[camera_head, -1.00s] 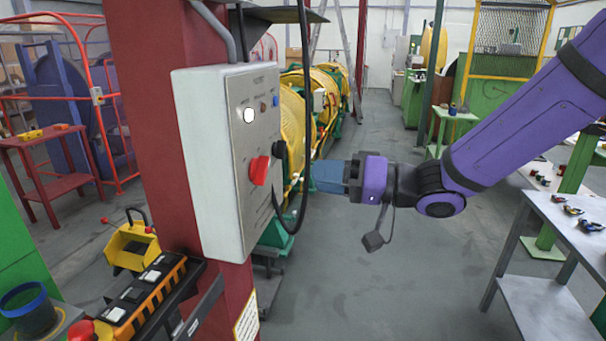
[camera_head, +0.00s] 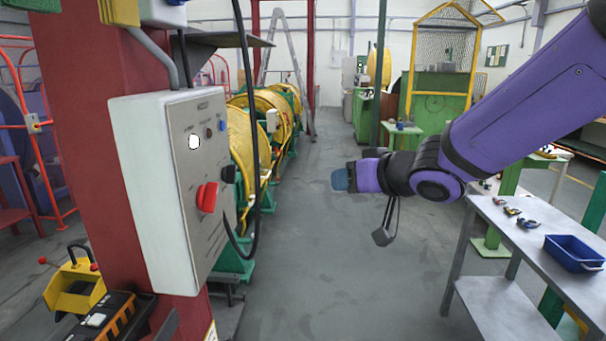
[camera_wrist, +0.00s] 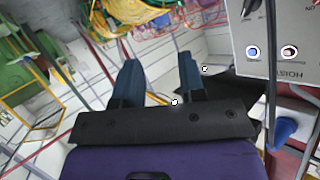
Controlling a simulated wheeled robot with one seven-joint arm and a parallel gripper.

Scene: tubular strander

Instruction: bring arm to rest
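My purple arm reaches in from the right in the head view. My gripper (camera_head: 340,180) hangs in free air over the aisle, right of the control box and apart from it. In the wrist view the two dark blue fingers of my gripper (camera_wrist: 160,82) stand apart with nothing between them. The grey control box (camera_head: 165,190) is fixed to a red column and carries a red knob (camera_head: 207,197), a white lit button (camera_head: 194,142) and a black knob (camera_head: 229,174). Part of the box (camera_wrist: 285,45) shows upside down at the wrist view's upper right.
A black cable (camera_head: 256,150) hangs by the box. A grey table (camera_head: 520,225) with small tools and a blue bin (camera_head: 574,253) stands at the right. Yellow strander drums (camera_head: 243,135) line the aisle's left. The grey floor (camera_head: 330,260) between is clear.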

